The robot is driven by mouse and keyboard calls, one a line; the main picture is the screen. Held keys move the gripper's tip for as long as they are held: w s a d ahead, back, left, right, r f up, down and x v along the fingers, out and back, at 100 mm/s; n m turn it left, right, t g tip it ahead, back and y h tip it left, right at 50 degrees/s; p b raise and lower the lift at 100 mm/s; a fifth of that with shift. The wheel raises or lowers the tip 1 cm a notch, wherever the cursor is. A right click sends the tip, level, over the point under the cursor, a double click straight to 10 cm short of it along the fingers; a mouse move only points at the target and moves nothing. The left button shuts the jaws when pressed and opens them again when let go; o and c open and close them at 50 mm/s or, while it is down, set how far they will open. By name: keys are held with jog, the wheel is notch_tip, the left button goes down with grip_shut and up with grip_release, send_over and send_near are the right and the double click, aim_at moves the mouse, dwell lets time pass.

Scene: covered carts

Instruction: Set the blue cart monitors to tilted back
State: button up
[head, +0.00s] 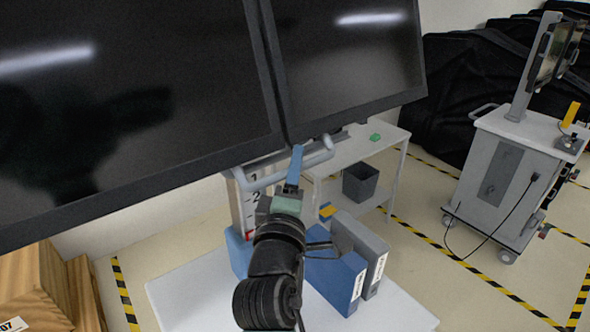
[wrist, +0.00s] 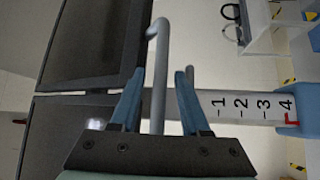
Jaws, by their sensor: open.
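Two black monitors, a left one (head: 130,100) and a right one (head: 350,50), stand side by side close in front of me. A grey handle bar (head: 318,157) runs along below their lower edges. They are on a white column (head: 248,205) with a numbered scale and a blue collar (head: 238,252) at its base. My gripper (head: 294,170) is at the middle of the handle. In the wrist view its two blue fingers (wrist: 157,100) are open, with the grey bar (wrist: 158,65) between them. Gaps show beside the bar. The scale (wrist: 240,107) reads 1 to 4.
Blue (head: 335,280) and grey (head: 362,245) binders stand on the white cart top (head: 190,295) below my arm. A white table (head: 365,150) stands behind. Another cart (head: 510,170) with a tilted screen is at the right.

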jog(key=shift+s, duration=0.1)
jog(key=b+v, duration=0.5)
jog(key=v, duration=0.7)
jog(key=shift+s, duration=0.4)
jog(key=shift+r, duration=0.1)
